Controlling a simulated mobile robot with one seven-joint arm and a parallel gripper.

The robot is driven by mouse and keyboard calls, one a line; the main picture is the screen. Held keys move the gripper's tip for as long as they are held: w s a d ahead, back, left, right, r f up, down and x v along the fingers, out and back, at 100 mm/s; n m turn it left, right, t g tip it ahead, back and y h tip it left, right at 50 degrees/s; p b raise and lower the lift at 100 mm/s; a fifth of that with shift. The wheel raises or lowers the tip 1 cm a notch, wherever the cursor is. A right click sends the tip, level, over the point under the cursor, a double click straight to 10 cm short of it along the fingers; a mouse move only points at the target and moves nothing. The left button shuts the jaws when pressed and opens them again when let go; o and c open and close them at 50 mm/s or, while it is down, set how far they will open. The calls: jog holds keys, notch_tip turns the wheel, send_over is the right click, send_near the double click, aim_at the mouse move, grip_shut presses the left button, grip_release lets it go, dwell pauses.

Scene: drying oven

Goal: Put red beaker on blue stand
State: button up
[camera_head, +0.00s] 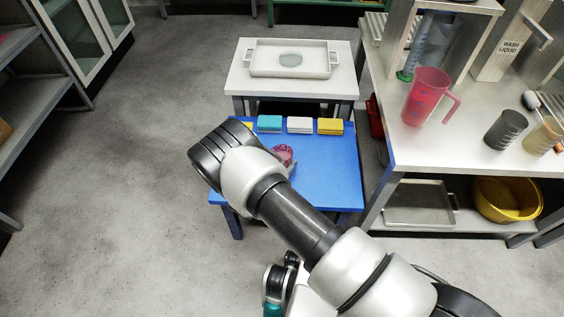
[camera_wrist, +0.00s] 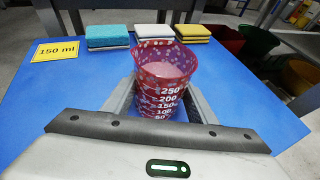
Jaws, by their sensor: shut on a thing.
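The red beaker (camera_wrist: 165,78) has white volume marks and a white pattern. In the wrist view it stands upright between the fingers of my gripper (camera_wrist: 160,100), which is shut on it. The blue top also fills much of the wrist view (camera_wrist: 50,110). I cannot tell whether the beaker's base touches it.
A teal sponge (camera_wrist: 108,36), a white sponge (camera_wrist: 154,32) and a yellow sponge (camera_wrist: 192,32) lie along the far edge. A yellow "150 ml" card (camera_wrist: 57,50) is at the left. A white table with a tray (camera_head: 290,59) stands behind. A red jug (camera_head: 426,96) stands on the right bench.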

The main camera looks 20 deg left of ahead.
jog(key=o, duration=1.2)
jog(key=shift+f, duration=0.1)
jog(key=shift+o, duration=0.2)
